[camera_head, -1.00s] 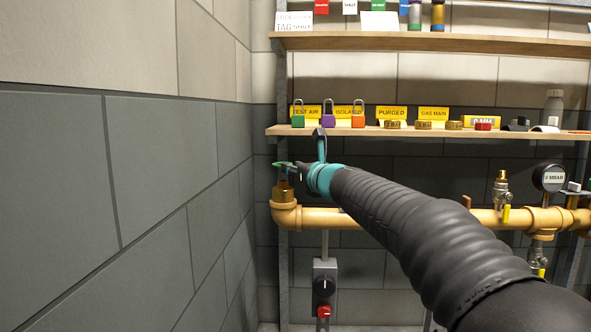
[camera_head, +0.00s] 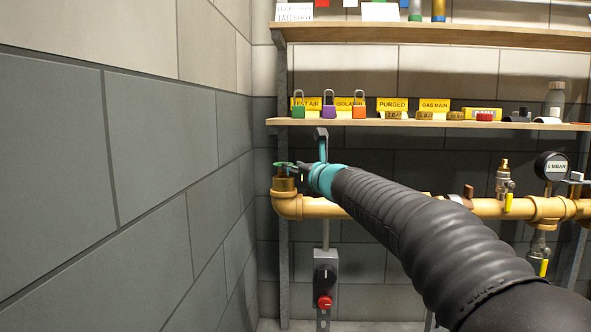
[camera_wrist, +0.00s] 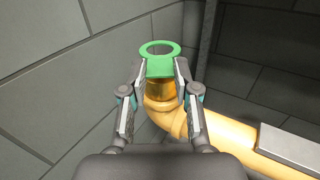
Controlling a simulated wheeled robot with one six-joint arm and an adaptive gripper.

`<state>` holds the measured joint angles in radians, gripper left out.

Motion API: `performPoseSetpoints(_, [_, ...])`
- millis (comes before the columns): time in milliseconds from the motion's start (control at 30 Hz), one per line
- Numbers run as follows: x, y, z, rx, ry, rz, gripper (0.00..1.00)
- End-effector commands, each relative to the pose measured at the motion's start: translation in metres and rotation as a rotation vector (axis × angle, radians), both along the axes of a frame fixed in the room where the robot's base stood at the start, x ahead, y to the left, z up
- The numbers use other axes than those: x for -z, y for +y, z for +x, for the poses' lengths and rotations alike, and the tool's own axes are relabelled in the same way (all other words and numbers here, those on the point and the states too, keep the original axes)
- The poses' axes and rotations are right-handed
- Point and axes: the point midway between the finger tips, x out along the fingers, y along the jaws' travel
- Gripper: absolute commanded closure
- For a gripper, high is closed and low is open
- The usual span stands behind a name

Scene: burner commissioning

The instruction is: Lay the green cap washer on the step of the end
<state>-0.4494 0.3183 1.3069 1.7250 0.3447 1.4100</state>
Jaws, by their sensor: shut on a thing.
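The green cap washer (camera_wrist: 160,66) is a flat ring with a wide tab, and my gripper (camera_wrist: 160,80) is shut on that tab in the wrist view. In the head view the washer (camera_head: 283,164) looks like a thin green strip just over the brass end (camera_head: 284,183) of the yellow pipe. My gripper (camera_head: 299,170) reaches it from the right. In the wrist view the brass end (camera_wrist: 160,90) shows below the tab, partly covered by it. The step is hidden, and I cannot tell whether the washer touches the end.
The yellow pipe (camera_head: 325,208) runs right from its elbow to valves and a gauge (camera_head: 551,167). A shelf (camera_head: 430,122) with padlocks, yellow signs and brass caps is above. A grey block wall (camera_head: 150,160) stands close on the left. A switch box (camera_head: 325,275) hangs below.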

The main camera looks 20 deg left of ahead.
Motion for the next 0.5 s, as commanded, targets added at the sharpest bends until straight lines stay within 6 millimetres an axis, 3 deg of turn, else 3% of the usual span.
performPoseSetpoints(500, [0.024, 0.0, 0.0, 0.0, 0.0, 0.0, 0.94])
